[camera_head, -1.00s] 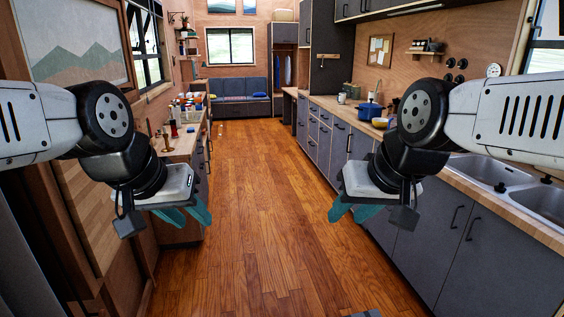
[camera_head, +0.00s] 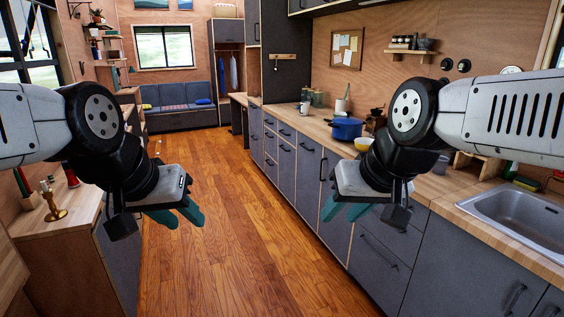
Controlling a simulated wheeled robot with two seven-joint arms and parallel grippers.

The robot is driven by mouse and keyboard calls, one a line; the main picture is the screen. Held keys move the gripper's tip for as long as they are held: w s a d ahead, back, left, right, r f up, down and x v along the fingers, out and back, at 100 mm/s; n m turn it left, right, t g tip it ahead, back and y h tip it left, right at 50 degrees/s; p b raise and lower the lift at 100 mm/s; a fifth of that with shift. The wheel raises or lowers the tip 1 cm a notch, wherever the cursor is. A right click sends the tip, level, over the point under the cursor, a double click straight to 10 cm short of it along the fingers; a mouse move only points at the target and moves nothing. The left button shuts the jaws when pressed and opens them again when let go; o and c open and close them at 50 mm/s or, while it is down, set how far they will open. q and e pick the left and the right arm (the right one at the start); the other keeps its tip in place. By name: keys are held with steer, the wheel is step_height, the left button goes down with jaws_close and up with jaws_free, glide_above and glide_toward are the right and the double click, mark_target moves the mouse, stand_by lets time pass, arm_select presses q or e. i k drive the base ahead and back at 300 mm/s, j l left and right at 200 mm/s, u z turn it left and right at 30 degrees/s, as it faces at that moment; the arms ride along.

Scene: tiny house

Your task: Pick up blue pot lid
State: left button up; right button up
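A blue pot (camera_head: 346,130) stands on the right-hand counter in the head view. Its top is blue and seems to carry the blue lid (camera_head: 346,121), but lid and pot are too small to tell apart clearly. My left gripper (camera_head: 184,221) hangs over the floor at left, its teal fingers apart and empty, far from the pot. My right gripper (camera_head: 341,213) hangs in front of the right cabinets, nearer the camera and lower in the picture than the pot. Its teal fingers are apart with nothing between them.
A mug (camera_head: 303,108) stands further back. A sink (camera_head: 515,215) is at right. A left counter (camera_head: 75,230) holds a brass candlestick (camera_head: 52,205). The wooden floor (camera_head: 225,210) between the counters is clear.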

mark_target(347, 120)
steer(key=i+z, duration=0.15)
steer(key=i, duration=0.4)
steer(key=i+z, duration=0.2)
steer(key=i, duration=0.3)
steer(key=i+j+z, duration=0.15)
steer(key=i, duration=0.4)
steer(key=i+j+z, duration=0.2)
steer(key=i, duration=0.3)
steer(key=i+j+z, duration=0.15)
steer(key=i+j, duration=0.2)
steer(key=i, duration=0.15)
steer(key=i+l+u, duration=0.1)
steer(key=i, duration=0.35)
steer(key=i+l+u, duration=0.15)
steer(key=i, duration=0.3)
